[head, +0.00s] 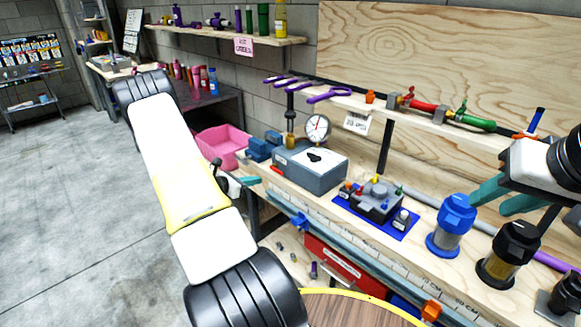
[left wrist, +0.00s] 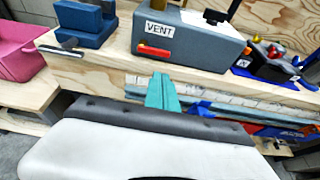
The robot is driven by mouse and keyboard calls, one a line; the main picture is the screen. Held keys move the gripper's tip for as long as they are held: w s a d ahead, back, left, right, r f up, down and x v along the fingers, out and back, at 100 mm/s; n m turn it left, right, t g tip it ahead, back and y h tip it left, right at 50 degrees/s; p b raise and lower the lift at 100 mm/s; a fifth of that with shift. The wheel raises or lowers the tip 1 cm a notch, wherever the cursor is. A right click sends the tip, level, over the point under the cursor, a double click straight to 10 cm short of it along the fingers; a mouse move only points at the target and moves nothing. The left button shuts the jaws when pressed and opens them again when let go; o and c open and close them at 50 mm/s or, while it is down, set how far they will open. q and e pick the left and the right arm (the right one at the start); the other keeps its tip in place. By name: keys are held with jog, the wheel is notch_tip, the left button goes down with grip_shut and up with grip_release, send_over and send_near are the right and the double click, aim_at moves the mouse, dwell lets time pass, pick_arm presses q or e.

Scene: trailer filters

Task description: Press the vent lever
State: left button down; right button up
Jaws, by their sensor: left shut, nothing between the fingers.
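The vent lever (left wrist: 155,50) is a small red handle on the front face of a grey box (left wrist: 200,45) labelled VENT. In the head view the lever (head: 277,170) shows low on the left end of the grey box (head: 318,173). My left gripper (head: 254,181) has teal fingers closed together, with nothing between them. In the left wrist view the fingertips (left wrist: 164,76) lie just below the lever, over the bench's front edge, with a small visible gap. My right gripper (head: 489,204) is at the right, its teal fingers spread over the bench.
Blue blocks (head: 259,150) stand left of the grey box, and a pressure gauge (head: 317,127) stands behind it. A blue mat (head: 343,201) with a small device and blue and black filters (head: 452,222) stand to the right. A pink bin (head: 213,143) sits beyond my left arm.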

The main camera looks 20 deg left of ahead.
aim_at(276, 170)
pick_arm(q)
jog(key=shift+a+f, duration=0.15)
jog(key=x, duration=1)
